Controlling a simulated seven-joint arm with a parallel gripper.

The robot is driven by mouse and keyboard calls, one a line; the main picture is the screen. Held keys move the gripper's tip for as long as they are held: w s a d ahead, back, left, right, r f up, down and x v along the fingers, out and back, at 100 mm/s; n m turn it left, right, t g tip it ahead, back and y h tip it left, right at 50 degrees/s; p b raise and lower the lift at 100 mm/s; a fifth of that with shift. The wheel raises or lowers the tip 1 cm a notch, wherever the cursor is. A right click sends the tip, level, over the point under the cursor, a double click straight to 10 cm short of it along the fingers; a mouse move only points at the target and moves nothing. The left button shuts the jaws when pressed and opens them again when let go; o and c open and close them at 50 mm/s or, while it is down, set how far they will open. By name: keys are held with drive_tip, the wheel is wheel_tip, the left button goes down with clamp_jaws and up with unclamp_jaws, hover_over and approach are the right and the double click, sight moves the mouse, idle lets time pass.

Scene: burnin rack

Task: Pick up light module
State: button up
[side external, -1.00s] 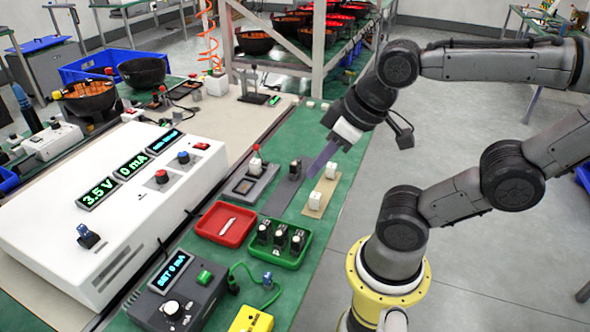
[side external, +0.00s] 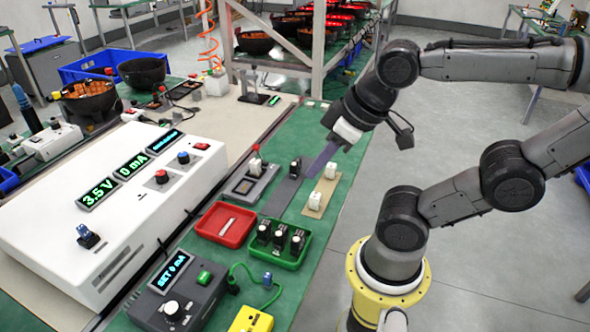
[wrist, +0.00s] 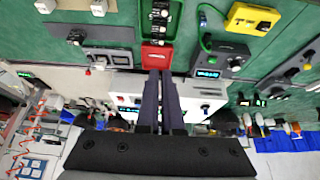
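Several black modules with pale tops stand upright in a green tray (side external: 287,263) at the bench's front right; one is the middle module (side external: 280,236). The wrist view shows these modules (wrist: 160,19) at the top centre. Another black module (side external: 295,168) stands on a grey strip farther back. I cannot tell which is the light module. My gripper (side external: 313,175) hangs above the grey strip and a beige strip, pointing down-left, apart from the tray. In the wrist view its fingers (wrist: 160,73) lie close together with nothing visible held; whether they touch is unclear.
An empty-looking red tray (side external: 205,229) with a white label sits beside the green tray. White blocks (side external: 316,200) stand on the beige strip. A white power unit (side external: 110,245) fills the left; a dark control box (side external: 200,300) is in front.

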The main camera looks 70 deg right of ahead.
drive_tip(key=o, duration=0.9)
drive_tip(key=shift+c, duration=0.2)
